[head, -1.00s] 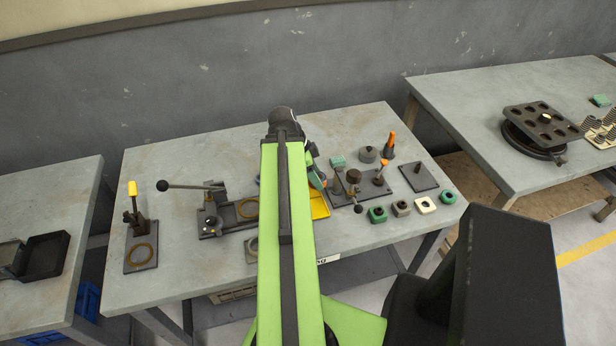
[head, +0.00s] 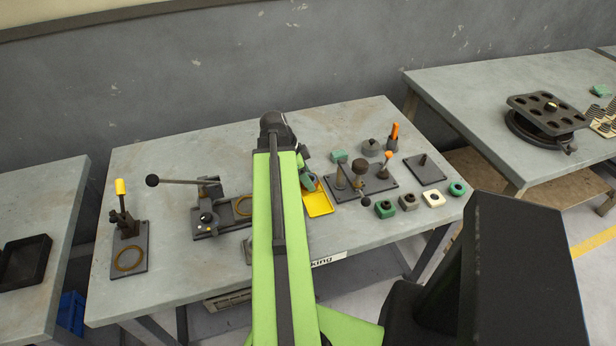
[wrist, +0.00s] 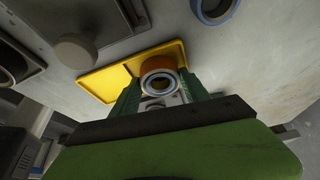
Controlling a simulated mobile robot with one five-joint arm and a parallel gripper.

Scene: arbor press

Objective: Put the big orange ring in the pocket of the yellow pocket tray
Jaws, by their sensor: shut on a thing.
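The yellow pocket tray (head: 320,205) lies on the middle table, just right of my arm in the head view. In the wrist view the tray (wrist: 96,84) lies behind my fingers, with a raised divider across it. My gripper (wrist: 160,88) has dark green fingers, shut on the orange ring (wrist: 168,60), which shows a pale grey end face and a dark bore. The ring overlaps the tray in this view; its height above the tray cannot be told. In the head view my gripper (head: 307,178) is beside the tray's far left side, and the ring is hidden.
A black fixture plate with posts (head: 376,187) stands right of the tray. Several green, grey and white blocks (head: 385,209) line the table's front right. A lever press (head: 206,220) stands left of my arm. A blue ring (wrist: 215,10) lies near the tray in the wrist view.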

